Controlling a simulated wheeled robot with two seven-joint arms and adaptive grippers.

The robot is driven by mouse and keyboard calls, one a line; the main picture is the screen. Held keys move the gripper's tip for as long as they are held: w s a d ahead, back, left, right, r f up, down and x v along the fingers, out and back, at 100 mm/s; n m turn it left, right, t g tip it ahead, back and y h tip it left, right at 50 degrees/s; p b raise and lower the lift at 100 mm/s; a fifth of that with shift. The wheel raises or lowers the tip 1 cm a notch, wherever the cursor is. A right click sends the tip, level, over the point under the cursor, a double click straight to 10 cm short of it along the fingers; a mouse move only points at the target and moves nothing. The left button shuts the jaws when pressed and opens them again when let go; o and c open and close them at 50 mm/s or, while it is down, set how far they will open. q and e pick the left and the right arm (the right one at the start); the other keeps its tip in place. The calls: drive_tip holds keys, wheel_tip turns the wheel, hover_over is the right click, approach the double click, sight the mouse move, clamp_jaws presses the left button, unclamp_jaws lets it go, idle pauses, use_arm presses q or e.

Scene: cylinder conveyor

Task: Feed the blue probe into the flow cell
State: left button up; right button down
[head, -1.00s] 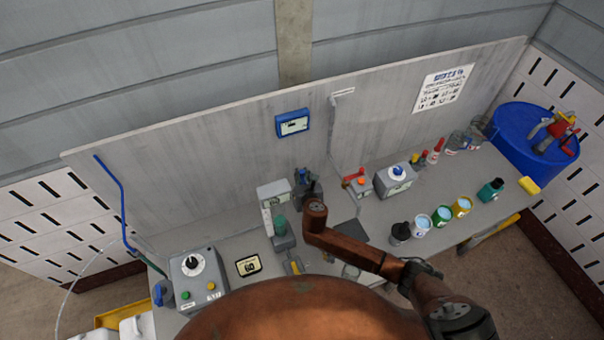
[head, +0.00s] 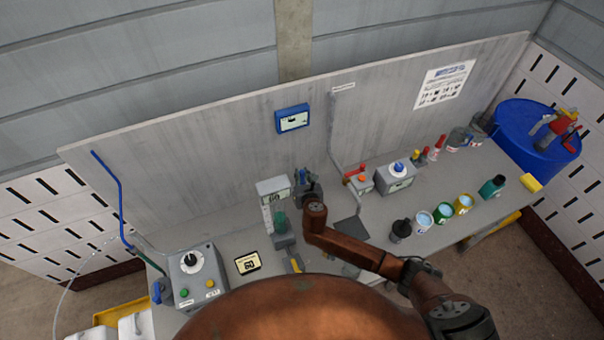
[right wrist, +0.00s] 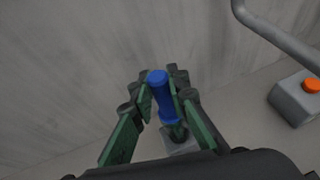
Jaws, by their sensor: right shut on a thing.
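The blue probe (right wrist: 161,92) stands between the green-and-black fingers of my right gripper (right wrist: 160,88) in the right wrist view. The fingers are shut on its sides, and its rounded top shows between them. Its lower end is above a small dark green part (right wrist: 178,132) on a grey block (right wrist: 181,148); I cannot tell whether they touch. In the head view my right gripper (head: 307,184) is at the back of the bench, mostly behind my wrist. I cannot tell for certain which part is the flow cell. My left gripper is not in view.
A grey instrument (head: 273,186) with a display and a green cylinder (head: 281,222) stands just left of my gripper. A grey box with an orange button (head: 362,179) is to the right. Several paint-like cups (head: 444,210) stand farther right. The back panel (head: 220,150) is close behind.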

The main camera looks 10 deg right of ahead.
drive_tip(key=shift+f, duration=0.45)
drive_tip(key=c, duration=1.8)
unclamp_jaws()
drive_tip(key=shift+s, duration=0.1)
drive_tip(key=v, duration=1.1)
drive_tip(key=shift+s+r, duration=0.25)
drive_tip(key=shift+s, duration=0.1)
